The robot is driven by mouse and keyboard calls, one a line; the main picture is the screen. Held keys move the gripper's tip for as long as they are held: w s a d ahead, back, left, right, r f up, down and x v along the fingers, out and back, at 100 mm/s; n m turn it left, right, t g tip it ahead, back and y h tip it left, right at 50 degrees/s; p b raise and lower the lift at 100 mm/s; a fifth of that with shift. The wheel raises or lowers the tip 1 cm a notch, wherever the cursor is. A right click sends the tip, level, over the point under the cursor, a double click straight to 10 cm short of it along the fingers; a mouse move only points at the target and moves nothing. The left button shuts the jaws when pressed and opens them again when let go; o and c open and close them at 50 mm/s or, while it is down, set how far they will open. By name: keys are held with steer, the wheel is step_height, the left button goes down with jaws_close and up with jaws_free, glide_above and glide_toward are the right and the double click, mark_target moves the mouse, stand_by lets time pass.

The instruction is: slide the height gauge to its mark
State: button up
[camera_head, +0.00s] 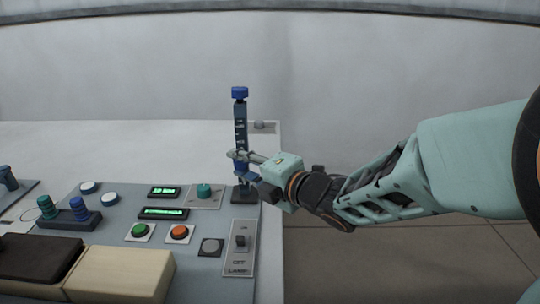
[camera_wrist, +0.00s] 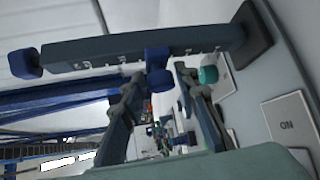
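The height gauge is an upright dark blue post (camera_head: 240,128) with white marks, a blue cap on top and a dark base (camera_head: 244,195), at the panel's back right corner. In the wrist view the post (camera_wrist: 105,48) lies across the top, with its cap at left and base at right. A blue slider (camera_wrist: 157,58) with a round knob (camera_wrist: 160,81) sits around mid-post. My gripper (camera_head: 238,156) is at the post's middle. In the wrist view my gripper (camera_wrist: 160,74) is open, its fingers on either side of the knob, with apparent small gaps. The target mark cannot be made out.
A teal knob (camera_head: 204,190) and green displays (camera_head: 164,191) stand left of the gauge. A lamp switch (camera_head: 240,240) is in front of it. Green (camera_head: 140,230) and orange (camera_head: 180,232) buttons are on the panel. Floor is open to the right.

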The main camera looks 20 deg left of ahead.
steer(key=v, duration=0.7)
steer(key=shift+d, duration=0.2)
steer(key=shift+s, duration=0.15)
